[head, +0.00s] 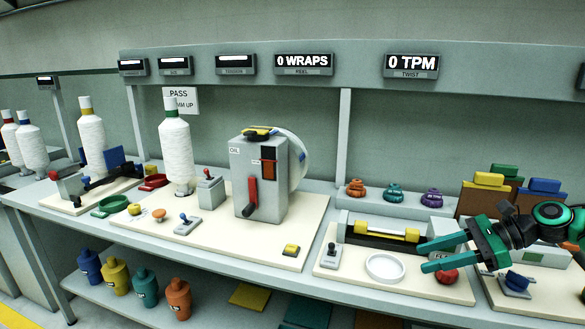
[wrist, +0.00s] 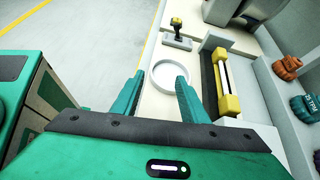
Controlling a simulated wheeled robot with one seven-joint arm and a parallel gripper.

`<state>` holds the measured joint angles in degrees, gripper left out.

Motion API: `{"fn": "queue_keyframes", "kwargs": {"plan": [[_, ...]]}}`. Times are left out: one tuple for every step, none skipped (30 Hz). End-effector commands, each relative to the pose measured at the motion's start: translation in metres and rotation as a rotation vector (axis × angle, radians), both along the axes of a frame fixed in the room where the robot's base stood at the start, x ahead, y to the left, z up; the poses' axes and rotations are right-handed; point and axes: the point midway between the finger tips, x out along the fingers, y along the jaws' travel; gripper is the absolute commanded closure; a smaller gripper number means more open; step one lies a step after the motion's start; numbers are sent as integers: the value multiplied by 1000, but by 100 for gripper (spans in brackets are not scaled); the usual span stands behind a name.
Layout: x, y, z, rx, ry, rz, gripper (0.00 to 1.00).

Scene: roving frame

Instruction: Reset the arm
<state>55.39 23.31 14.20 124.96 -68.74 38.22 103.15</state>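My green gripper (head: 424,256) reaches in from the right in the head view, above the right end of the bench (head: 325,268). Its two fingers are apart with nothing seen between them. In the wrist view the fingers of my gripper (wrist: 158,84) point toward a round white dish (wrist: 170,77), which lies just beyond the fingertips. The dish (head: 385,267) sits left of the fingers in the head view. A red knob (head: 447,276) shows just below the lower finger. The gap between fingers and board is hard to judge.
A yellow-ended roller (head: 382,231) lies behind the dish, and a small lever (head: 331,257) stands to its left. Orange, teal and purple knobs (head: 394,193) line the back ledge. A grey OIL machine (head: 258,180) stands mid-bench. Displays read 0 WRAPS (head: 303,61) and 0 TPM (head: 411,63).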

Motion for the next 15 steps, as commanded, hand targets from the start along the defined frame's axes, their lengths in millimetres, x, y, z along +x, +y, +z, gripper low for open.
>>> {"fn": "queue_keyframes", "kwargs": {"plan": [[-3,4,-2,-37,-10,19,60],[-5,4,-4,-58,-16,28,60],[-7,5,-7,-88,-25,43,60],[-9,6,-9,-112,-33,57,60],[-11,7,-11,-134,-39,69,60],[-15,7,-14,-169,-48,88,60],[-17,7,-16,-194,-56,102,60],[-20,7,-18,-223,-64,117,60],[-24,7,-21,-263,-76,142,60],[-28,6,-23,-295,-86,161,60],[-33,6,-25,-329,-95,184,60],[-39,4,-27,-380,-109,217,60],[-44,2,-29,-422,-122,244,60],[-51,0,-30,-463,-132,275,60],[-59,-3,-31,-520,-149,317,60]]}}
